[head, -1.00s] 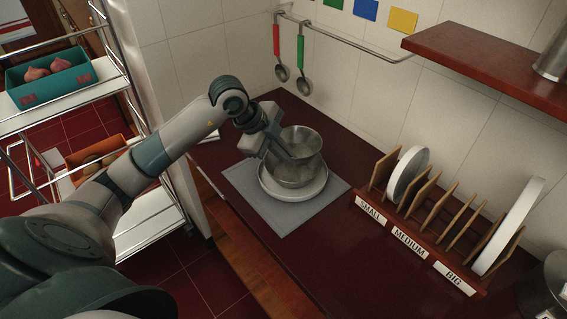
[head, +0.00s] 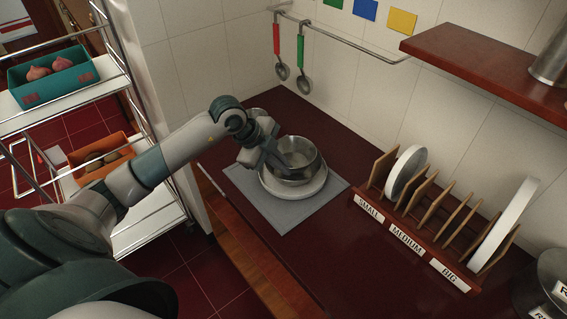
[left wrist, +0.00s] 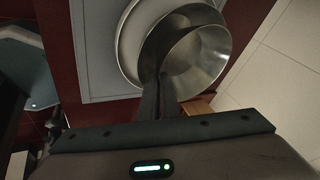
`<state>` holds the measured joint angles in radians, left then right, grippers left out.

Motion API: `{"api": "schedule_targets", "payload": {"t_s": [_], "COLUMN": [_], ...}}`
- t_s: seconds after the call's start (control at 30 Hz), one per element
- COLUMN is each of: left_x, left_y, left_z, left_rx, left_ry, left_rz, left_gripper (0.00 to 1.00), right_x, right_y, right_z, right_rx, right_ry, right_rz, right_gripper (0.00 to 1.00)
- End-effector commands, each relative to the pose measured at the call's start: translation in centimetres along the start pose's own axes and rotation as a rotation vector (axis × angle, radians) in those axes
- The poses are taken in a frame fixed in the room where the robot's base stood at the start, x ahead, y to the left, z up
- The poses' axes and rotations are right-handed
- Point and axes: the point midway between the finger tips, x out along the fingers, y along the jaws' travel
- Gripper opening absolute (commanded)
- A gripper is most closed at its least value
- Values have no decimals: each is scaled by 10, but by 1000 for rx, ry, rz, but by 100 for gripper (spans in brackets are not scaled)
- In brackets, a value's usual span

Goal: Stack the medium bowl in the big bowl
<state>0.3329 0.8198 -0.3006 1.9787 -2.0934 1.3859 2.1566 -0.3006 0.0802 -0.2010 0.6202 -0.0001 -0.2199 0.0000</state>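The medium bowl (head: 299,152) is shiny metal and sits low inside the big bowl (head: 291,178), whose outer wall shows below it. In the left wrist view the medium bowl (left wrist: 203,55) is the nearer one, its rim offset from the big bowl's rim (left wrist: 150,45). The big bowl stands on a white plate (head: 296,193). My left gripper (head: 277,160) is at the near-left rim; its fingers (left wrist: 160,92) look closed on the medium bowl's wall. Whether the bowl rests on the big bowl's bottom is hidden. My right gripper is out of view.
The plate lies on a grey mat (head: 282,219) on the dark red counter. A plate rack (head: 432,222) stands to the right, below a wall shelf (head: 490,70). A trolley (head: 140,215) stands left.

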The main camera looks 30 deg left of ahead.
Motion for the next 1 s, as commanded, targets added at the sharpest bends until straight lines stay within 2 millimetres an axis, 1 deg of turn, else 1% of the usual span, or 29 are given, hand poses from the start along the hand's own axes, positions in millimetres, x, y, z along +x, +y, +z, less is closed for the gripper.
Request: {"api": "schedule_targets", "payload": {"t_s": [0.2, 0.63, 0.8, 0.9, 1.0], "left_x": [0, 10, 10, 10, 10], "left_y": [0, 4, 4, 4, 4], "left_z": [0, 4, 4, 4, 4], "left_rx": [0, 0, 0, 0, 0], "left_ry": [0, 1, 0, 0, 0], "left_rz": [-1, -1, -1, -1, 0], "left_gripper": [0, 0, 0, 22, 22], "right_x": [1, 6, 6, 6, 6], "right_y": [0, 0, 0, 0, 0], "right_z": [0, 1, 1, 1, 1], "right_rx": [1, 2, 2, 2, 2], "right_ry": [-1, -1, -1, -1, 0], "right_rz": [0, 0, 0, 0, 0], "right_gripper": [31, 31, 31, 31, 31]}}
